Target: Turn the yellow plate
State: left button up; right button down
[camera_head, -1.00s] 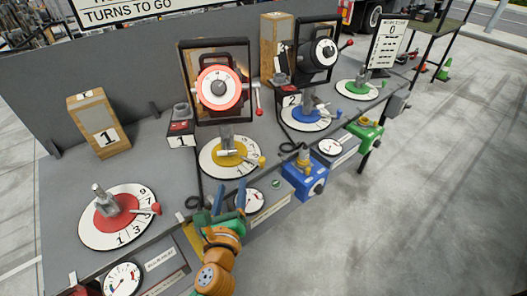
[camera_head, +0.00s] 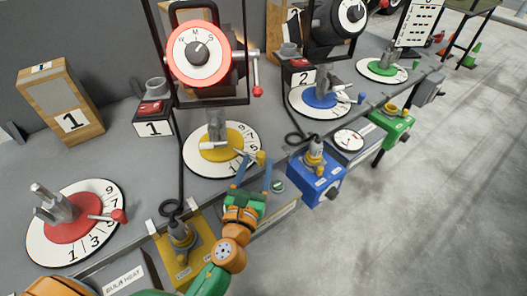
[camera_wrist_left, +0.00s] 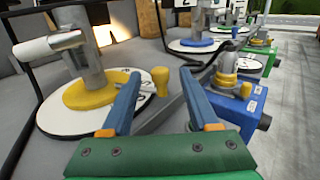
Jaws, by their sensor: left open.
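The yellow plate (camera_head: 213,151) is a white numbered dial with a yellow centre, lying on the grey bench; a grey metal post stands on it. Its handle ends in a yellow knob (camera_head: 261,157) at the dial's right edge. My left gripper (camera_head: 253,166) is open at that knob, its blue fingers pointing toward it. In the left wrist view the knob (camera_wrist_left: 160,79) appears between the two spread fingers, with no visible grip on it. The plate's yellow centre (camera_wrist_left: 92,95) shows left of the fingers there. My right gripper is not in view.
A red dial (camera_head: 73,232) lies to the left, a blue dial (camera_head: 319,98) and a green dial (camera_head: 385,67) to the right. A blue box (camera_head: 317,184) stands near my gripper's right side. A yellow box (camera_head: 185,255) with a black cable is left of my arm.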

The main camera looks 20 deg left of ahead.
pick_arm(q)
jog(key=w, duration=0.7)
jog(key=shift+a+p, duration=0.25)
jog(key=shift+p, duration=0.05)
grip_shut()
dwell(0.9)
